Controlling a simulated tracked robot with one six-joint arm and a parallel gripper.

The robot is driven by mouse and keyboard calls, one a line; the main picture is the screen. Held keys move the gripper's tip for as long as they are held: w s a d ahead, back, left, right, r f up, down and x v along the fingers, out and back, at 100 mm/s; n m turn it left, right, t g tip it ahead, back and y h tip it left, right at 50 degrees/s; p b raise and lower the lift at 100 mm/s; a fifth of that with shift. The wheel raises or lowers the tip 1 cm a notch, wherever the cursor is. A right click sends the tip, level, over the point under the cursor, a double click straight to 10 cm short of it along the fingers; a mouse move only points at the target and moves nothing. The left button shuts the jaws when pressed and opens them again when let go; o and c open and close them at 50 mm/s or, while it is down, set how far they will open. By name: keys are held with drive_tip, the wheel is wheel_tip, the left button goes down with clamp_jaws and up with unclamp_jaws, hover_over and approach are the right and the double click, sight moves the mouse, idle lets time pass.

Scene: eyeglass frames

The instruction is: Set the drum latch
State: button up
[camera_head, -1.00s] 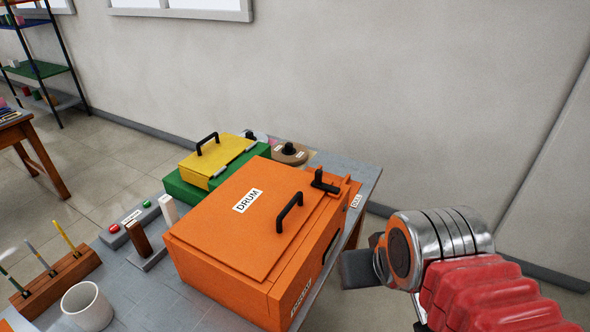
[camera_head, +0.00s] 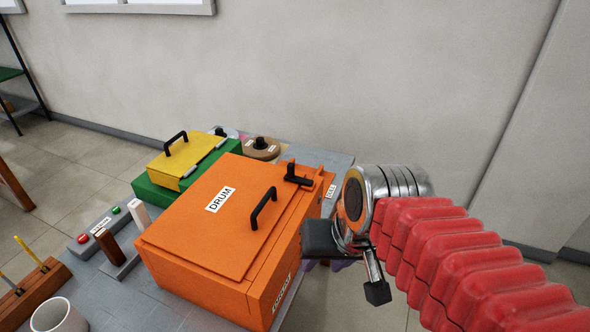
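The orange drum box (camera_head: 190,260) stands on the grey bench with its lid down. The lid carries a DRUM label and a black handle (camera_head: 262,208). The black drum latch (camera_head: 297,176) sits at the far right edge of the lid, on an orange plate. My gripper (camera_head: 350,270) is at the right side of the box, lower than the latch and apart from it. Two dark finger pieces show, one beside the box wall and one further right, with a gap between them. Nothing shows between them. Part of the gripper is hidden behind my wrist.
A green box with a yellow lid (camera_head: 185,160) stands behind the drum box. A brown round piece with a black knob (camera_head: 261,147) is beside it. A button panel (camera_head: 100,226), a white cup (camera_head: 60,316) and a wooden holder (camera_head: 30,290) are at left. Space right of the bench is free.

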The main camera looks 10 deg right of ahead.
drive_tip(key=w+a+f+m+g+y, duration=0.3)
drive_tip(key=w+m+y, duration=0.2)
drive_tip(key=w+m, duration=0.15)
drive_tip(key=m+t+y, duration=0.9)
drive_tip(key=m+t, duration=0.1)
drive_tip(key=m, duration=0.7)
approach(294, 170)
drive_tip(key=v, duration=0.4)
drive_tip(key=shift+w+a+r, duration=0.15)
drive_tip(key=shift+w+r, duration=0.05)
drive_tip(key=shift+r, duration=0.25)
drive_tip(key=x, duration=1.3)
drive_tip(key=shift+w+a+f, duration=0.2)
drive_tip(key=shift+a+f, duration=0.15)
drive_tip(key=shift+a, duration=0.05)
drive_tip(key=shift+c, duration=0.4)
